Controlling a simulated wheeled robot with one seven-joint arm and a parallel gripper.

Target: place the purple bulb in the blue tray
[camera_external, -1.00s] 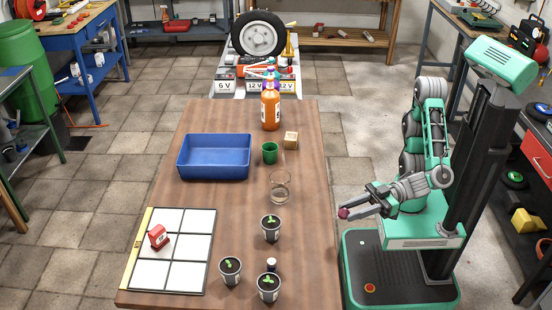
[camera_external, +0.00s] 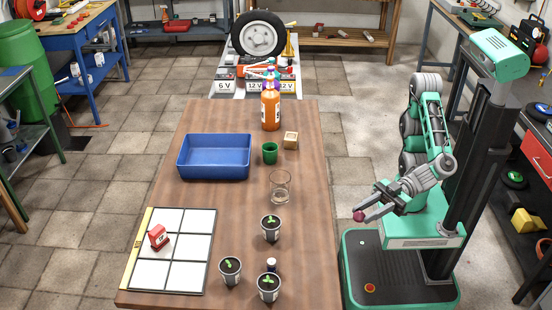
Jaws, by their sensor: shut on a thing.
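The purple bulb (camera_external: 359,215) is a small round dark-purple thing at the tips of my gripper (camera_external: 363,214). My gripper is shut on it and holds it clear of the table, off its right edge and beside my base. The blue tray (camera_external: 184,172) is a rectangular open box on the left half of the table, far across from my gripper. Its visible inside looks empty.
On the wooden table (camera_external: 230,120) stand a green cup (camera_external: 269,153), a wooden block (camera_external: 291,140), a clear glass (camera_external: 279,188), an orange bottle (camera_external: 270,108) and several seedling pots (camera_external: 271,229). A gridded board (camera_external: 184,220) bears a red object (camera_external: 158,237).

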